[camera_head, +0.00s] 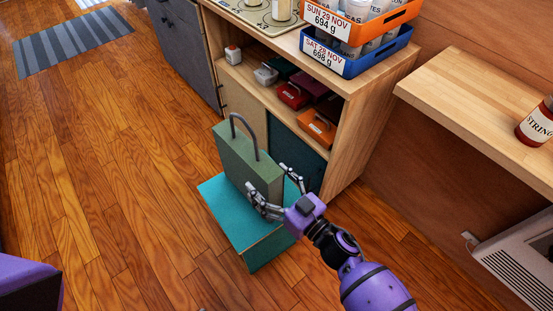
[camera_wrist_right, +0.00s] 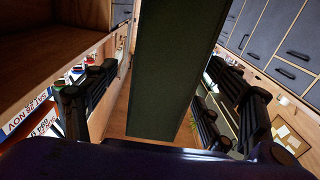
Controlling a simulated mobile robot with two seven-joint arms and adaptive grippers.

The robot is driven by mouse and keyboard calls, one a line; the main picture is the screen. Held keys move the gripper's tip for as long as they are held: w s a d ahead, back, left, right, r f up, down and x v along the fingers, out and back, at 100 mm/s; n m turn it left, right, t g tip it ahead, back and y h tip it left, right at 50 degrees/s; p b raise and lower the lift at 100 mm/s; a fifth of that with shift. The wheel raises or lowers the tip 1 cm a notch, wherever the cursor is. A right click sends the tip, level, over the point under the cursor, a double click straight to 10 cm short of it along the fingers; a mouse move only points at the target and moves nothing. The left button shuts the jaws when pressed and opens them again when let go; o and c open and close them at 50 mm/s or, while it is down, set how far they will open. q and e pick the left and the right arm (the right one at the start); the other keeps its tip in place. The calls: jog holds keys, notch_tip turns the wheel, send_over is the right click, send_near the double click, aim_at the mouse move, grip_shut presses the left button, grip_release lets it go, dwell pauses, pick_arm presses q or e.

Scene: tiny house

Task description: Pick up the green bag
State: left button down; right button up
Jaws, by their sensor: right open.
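The green bag (camera_head: 247,165) stands upright on a teal box (camera_head: 250,240), with its dark handle arched above it. My right gripper (camera_head: 273,187) is at the bag's near end, with one finger on each side of it. In the right wrist view the bag's dark green narrow side (camera_wrist_right: 172,70) fills the middle, between the open fingers (camera_wrist_right: 165,112). Gaps show between the fingers and the bag in that view. My left gripper is not in view; a purple part of my own body shows at the lower left.
A wooden shelf unit (camera_head: 345,115) stands right behind the bag, holding several small coloured boxes. An orange crate (camera_head: 385,25) and a blue crate (camera_head: 375,55) sit on top. A wooden counter (camera_head: 480,95) juts out at right.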

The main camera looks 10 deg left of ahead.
aim_at(257, 169)
jog(key=x, duration=0.5)
jog(key=shift+w+a+b, duration=0.15)
jog(key=shift+a+b, duration=0.05)
jog(key=shift+b, duration=0.15)
jog(key=shift+r, duration=0.1)
jog(key=c, duration=1.7)
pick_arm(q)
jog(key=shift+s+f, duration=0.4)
pick_arm(e)
jog(key=shift+c, duration=0.5)
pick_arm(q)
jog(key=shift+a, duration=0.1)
pick_arm(e)
jog(key=shift+r, duration=0.1)
